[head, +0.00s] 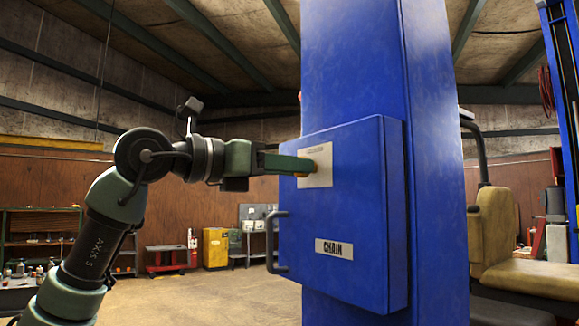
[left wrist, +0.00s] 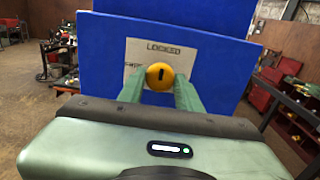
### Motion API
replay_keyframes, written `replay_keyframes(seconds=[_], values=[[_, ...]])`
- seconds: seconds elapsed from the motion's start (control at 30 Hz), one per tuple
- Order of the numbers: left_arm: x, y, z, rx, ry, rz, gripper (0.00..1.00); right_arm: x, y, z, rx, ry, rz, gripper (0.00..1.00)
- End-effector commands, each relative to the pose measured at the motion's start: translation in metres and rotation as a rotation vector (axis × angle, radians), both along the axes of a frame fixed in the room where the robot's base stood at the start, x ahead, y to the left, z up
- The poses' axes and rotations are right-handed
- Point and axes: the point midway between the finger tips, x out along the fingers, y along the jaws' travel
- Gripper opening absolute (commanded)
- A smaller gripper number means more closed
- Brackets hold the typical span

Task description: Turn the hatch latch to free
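The blue hatch (head: 335,215), marked CHAIN, is closed against the blue column. Its latch is a round yellow knob (left wrist: 160,76) with a black mark, on a pale label plate (head: 317,165). In the left wrist view the mark stands upright, toward the word LOCKED (left wrist: 172,48); the lettering at the plate's left is partly hidden by a finger. My left gripper (head: 314,163) reaches in from the left. Its green fingers lie on both sides of the knob with no clear gap, and they look shut on it. My right gripper is not in view.
A dark bar handle (head: 272,242) stands out from the hatch's left edge, below my left gripper. The blue column (head: 355,60) rises behind the hatch. A tan mower seat (head: 495,230) is at the right. The floor at the left is open, with shelves and carts far back.

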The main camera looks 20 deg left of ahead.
Motion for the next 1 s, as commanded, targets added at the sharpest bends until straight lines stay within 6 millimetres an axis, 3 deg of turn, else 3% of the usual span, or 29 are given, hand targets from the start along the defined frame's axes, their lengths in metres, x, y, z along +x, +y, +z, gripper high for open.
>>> replay_keyframes(seconds=[0.37,1.0], values=[[0.000,0.000,0.000,-0.076,0.057,0.001,0.00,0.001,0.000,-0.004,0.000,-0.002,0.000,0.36],[0.000,0.001,0.001,-0.524,0.401,0.002,0.00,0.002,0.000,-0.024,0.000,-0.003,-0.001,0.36]])
